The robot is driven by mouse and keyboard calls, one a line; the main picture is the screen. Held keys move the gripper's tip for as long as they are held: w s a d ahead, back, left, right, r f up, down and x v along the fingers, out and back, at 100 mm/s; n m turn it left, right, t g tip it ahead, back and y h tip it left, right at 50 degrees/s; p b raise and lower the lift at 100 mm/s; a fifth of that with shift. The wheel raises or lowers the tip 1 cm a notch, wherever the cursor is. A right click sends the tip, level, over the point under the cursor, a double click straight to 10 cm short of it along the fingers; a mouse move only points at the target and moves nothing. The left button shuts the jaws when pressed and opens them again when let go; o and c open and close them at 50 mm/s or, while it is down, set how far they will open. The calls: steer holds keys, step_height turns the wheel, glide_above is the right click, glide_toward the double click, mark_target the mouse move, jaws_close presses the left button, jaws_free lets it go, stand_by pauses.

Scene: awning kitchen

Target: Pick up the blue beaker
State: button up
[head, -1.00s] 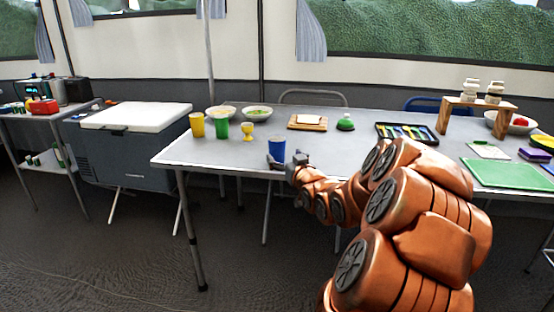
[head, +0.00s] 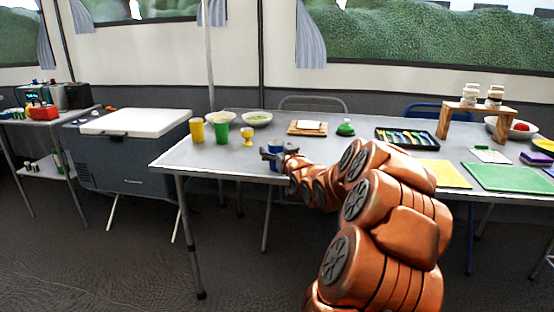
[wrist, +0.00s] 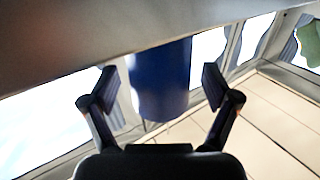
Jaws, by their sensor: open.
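The blue beaker (head: 275,146) stands upright near the front edge of the grey table, partly hidden behind my gripper (head: 273,156). In the wrist view the blue beaker (wrist: 160,75) shows large, between and just past the two open fingers. A narrow gap shows on each side of it, so I cannot see either finger touching it. My gripper (wrist: 160,84) is open and empty, at about the beaker's height. The wrist picture is turned over, with the table surface (wrist: 60,45) at the top.
A green cup (head: 221,132), yellow cup (head: 196,130) and yellow goblet (head: 247,136) stand left of the beaker. Two bowls are behind them. A wooden board (head: 307,128) and a green-domed object (head: 346,128) lie farther back. A yellow mat (head: 443,174) is right of my arm.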

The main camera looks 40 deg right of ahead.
steer(key=c, duration=1.2)
steer(key=shift+r, duration=0.45)
steer(key=s+r+p, duration=0.1)
steer(key=s, duration=0.4)
steer(key=s+r+p, duration=0.1)
steer(key=s+p, duration=0.1)
steer(key=s, duration=0.3)
steer(key=s+r+p, duration=0.2)
steer(key=s, duration=0.4)
steer(key=shift+a, duration=0.4)
